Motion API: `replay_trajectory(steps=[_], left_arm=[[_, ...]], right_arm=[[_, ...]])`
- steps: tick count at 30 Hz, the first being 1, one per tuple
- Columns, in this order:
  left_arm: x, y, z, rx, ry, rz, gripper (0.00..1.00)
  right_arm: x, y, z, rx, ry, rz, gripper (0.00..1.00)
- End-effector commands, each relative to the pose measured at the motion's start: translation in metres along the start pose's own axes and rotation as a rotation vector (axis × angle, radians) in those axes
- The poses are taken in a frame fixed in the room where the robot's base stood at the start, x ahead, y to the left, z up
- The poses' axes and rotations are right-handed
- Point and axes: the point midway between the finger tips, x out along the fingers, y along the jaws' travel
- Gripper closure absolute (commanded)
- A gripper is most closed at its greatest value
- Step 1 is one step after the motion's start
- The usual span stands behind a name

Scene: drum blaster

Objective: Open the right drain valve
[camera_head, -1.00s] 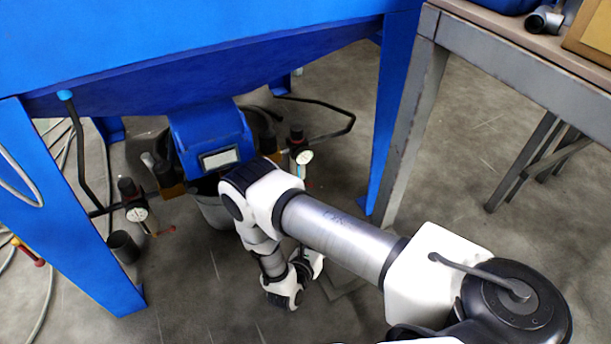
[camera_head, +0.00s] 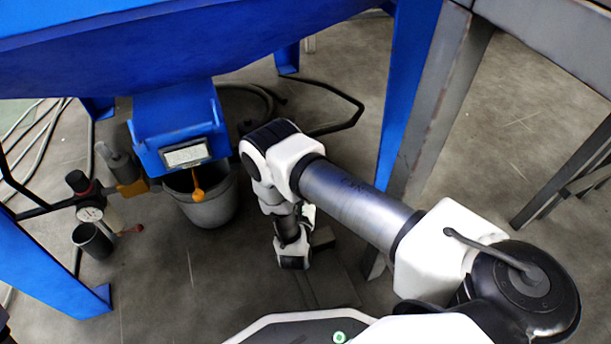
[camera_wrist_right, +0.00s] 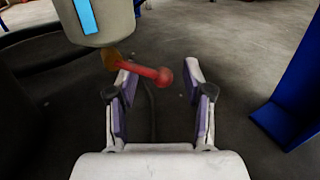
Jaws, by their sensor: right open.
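The right drain valve's red lever (camera_wrist_right: 143,71), with a round knob at its end, shows in the right wrist view. It runs from a brass fitting (camera_wrist_right: 112,60) under a pale bowl with a blue stripe (camera_wrist_right: 95,20). My right gripper (camera_wrist_right: 160,78) is open and empty. The knob appears between its fingertips in the picture; whether it is really between them in depth I cannot tell. The lever passes near the left fingertip, contact unclear. In the head view my right arm hides this valve and gripper. My left gripper is not in view.
The left regulator with its gauge (camera_head: 91,213) and small red lever stands at left in the head view. A grey bucket (camera_head: 210,208) sits under the blue outlet (camera_head: 175,120). A blue leg (camera_wrist_right: 292,105) stands right of my right gripper. Dark hoses lie at left in the wrist view.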

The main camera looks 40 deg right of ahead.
Motion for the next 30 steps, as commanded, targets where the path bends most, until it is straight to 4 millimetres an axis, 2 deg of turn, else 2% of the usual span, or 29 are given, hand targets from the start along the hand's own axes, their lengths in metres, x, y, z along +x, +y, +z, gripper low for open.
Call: replay_trajectory(steps=[8,9,11,12,13,30], left_arm=[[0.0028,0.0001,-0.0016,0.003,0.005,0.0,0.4],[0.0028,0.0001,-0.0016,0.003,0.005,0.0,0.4],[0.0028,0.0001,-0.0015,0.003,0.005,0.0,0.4],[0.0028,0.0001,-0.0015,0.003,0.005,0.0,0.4],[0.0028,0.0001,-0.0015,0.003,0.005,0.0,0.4],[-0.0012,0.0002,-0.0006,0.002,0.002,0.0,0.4]], right_arm=[[0.0063,0.0002,0.0012,-0.001,0.0,0.0,0.49],[0.0062,0.0002,0.0012,-0.001,0.0,0.0,0.56],[0.0061,0.0002,0.0011,-0.001,0.0,0.0,0.77],[0.0061,0.0001,0.0011,-0.001,0.0,0.0,0.91],[0.0061,0.0001,0.0011,-0.001,0.0,0.0,1.0],[0.006,0.0011,0.0022,0.019,0.006,0.001,1.0]])
